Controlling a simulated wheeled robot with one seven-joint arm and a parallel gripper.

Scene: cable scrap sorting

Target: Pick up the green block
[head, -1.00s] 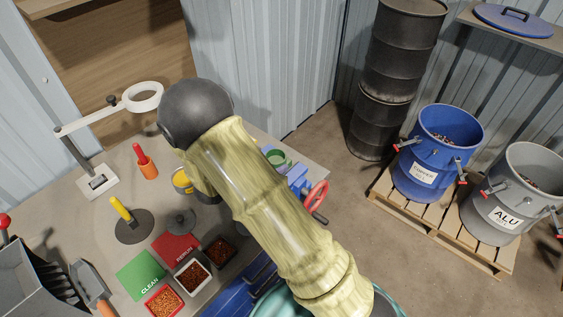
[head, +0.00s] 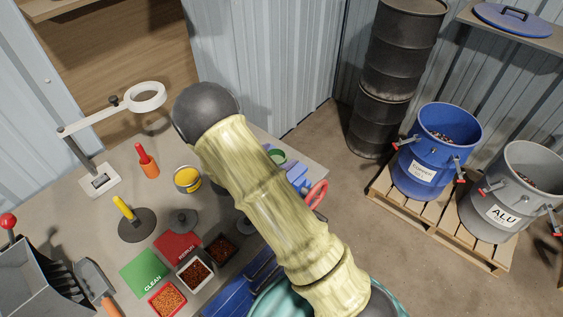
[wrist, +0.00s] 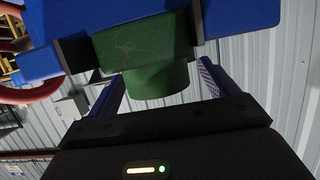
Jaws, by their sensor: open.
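The green block (wrist: 145,45) sits between the dark jaws of the blue vise (wrist: 237,14) in the wrist view. It has a wide part in the jaws and a rounded part facing my gripper (wrist: 160,80). My gripper is open, with one finger on each side of the rounded part; I cannot tell whether they touch it. In the head view a green shape (head: 277,156) shows beside the blue vise (head: 298,176) at the bench's right end. My arm hides my gripper there.
The vise's red handle (head: 316,194) sticks out at right. A yellow tin (head: 187,178), a grey lidded weight (head: 183,221) and sorting trays (head: 195,275) stand left of my arm. A blue barrel (head: 437,150) and a grey barrel (head: 513,195) stand on a pallet at right.

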